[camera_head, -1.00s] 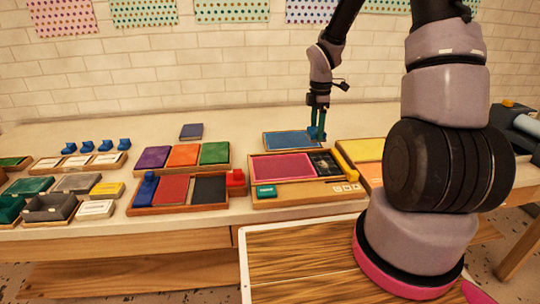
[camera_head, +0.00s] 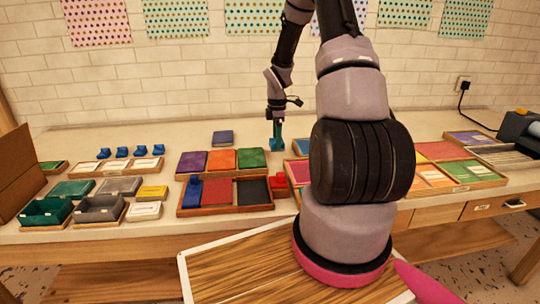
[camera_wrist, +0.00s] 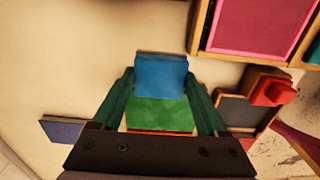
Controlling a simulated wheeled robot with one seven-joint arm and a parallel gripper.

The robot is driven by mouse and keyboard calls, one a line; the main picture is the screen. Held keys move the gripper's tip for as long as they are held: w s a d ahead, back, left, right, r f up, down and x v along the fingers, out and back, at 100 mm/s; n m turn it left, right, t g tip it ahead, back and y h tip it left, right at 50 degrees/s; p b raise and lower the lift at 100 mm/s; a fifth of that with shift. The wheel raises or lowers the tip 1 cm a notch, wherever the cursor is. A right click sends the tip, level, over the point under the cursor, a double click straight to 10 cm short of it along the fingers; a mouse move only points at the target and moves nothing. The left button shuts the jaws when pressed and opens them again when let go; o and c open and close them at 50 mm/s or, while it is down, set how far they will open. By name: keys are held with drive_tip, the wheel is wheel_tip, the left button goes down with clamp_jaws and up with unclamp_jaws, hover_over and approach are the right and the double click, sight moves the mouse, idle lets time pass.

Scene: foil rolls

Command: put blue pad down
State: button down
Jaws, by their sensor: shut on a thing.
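My gripper (camera_head: 277,138) is above the back part of the table, just right of the green pad (camera_head: 251,158). In the wrist view its teal fingers (camera_wrist: 160,100) stand on both sides of a blue pad (camera_wrist: 160,76) and are shut on it. The green pad (camera_wrist: 160,113) shows below it in that view. In the head view the held blue pad (camera_head: 277,145) is small, and I cannot tell its height over the table.
Purple (camera_head: 192,162) and orange (camera_head: 221,159) pads line up left of the green one. In front is a wooden tray (camera_head: 225,209) with blue, red and black pieces. Blue stamps (camera_head: 122,152) stand further left. Bare table (camera_head: 150,135) lies at the back left.

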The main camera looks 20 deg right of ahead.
sight(277, 161)
drive_tip(key=shift+f, duration=2.65)
drive_tip(key=shift+f, duration=0.2)
unclamp_jaws()
drive_tip(key=shift+d, duration=0.1)
drive_tip(key=shift+r, duration=0.1)
